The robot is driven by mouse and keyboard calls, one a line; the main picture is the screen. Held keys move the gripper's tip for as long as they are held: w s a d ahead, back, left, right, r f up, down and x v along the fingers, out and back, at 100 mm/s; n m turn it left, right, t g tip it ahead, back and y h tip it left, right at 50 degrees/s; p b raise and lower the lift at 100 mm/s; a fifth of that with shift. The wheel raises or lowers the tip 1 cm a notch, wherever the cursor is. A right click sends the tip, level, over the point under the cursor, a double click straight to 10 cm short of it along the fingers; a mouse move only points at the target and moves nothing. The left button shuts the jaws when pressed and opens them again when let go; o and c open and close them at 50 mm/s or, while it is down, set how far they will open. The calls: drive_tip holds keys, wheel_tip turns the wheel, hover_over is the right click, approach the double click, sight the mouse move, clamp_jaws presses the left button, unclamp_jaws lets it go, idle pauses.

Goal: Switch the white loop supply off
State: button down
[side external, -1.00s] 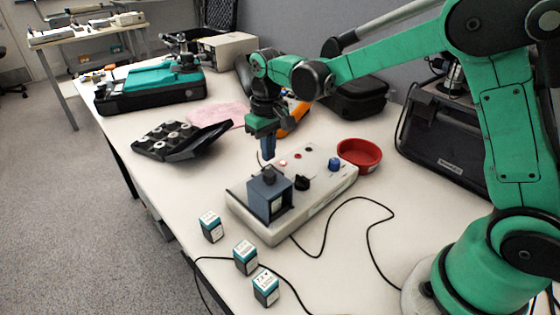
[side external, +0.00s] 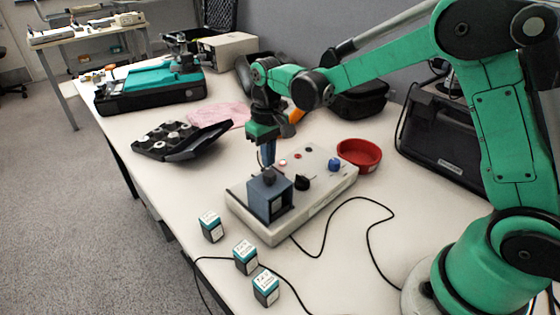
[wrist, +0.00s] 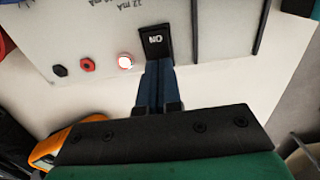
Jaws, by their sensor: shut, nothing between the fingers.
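The white loop supply (side external: 318,200) is a flat box on the table with a black knob, a blue knob and a dark blue block on its top. In the wrist view its panel (wrist: 95,40) shows a black rocker switch (wrist: 156,42) marked "ON" and a lit round lamp (wrist: 125,62). My gripper (side external: 268,163) is shut and empty, pointing down at the supply's far edge behind the block. In the wrist view the closed blue fingertips (wrist: 157,66) are at the switch's lower edge; I cannot tell whether they touch it. The side view hides the switch.
A red bowl (side external: 360,153) stands just right of the supply. Several small teal-and-white boxes (side external: 246,258) and a black cable (side external: 368,235) lie in front. An open black case of weights (side external: 175,138) is on the left. An orange tool (wrist: 58,146) lies near my gripper.

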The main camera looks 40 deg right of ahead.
drive_tip(key=shift+f, duration=0.4)
drive_tip(key=shift+r, duration=3.5)
drive_tip(key=shift+s+r, duration=0.2)
drive_tip(key=shift+s, duration=0.05)
drive_tip(key=s+d+r+t, duration=0.1)
drive_tip(key=s+t, duration=0.6)
drive_tip(key=s, duration=0.5)
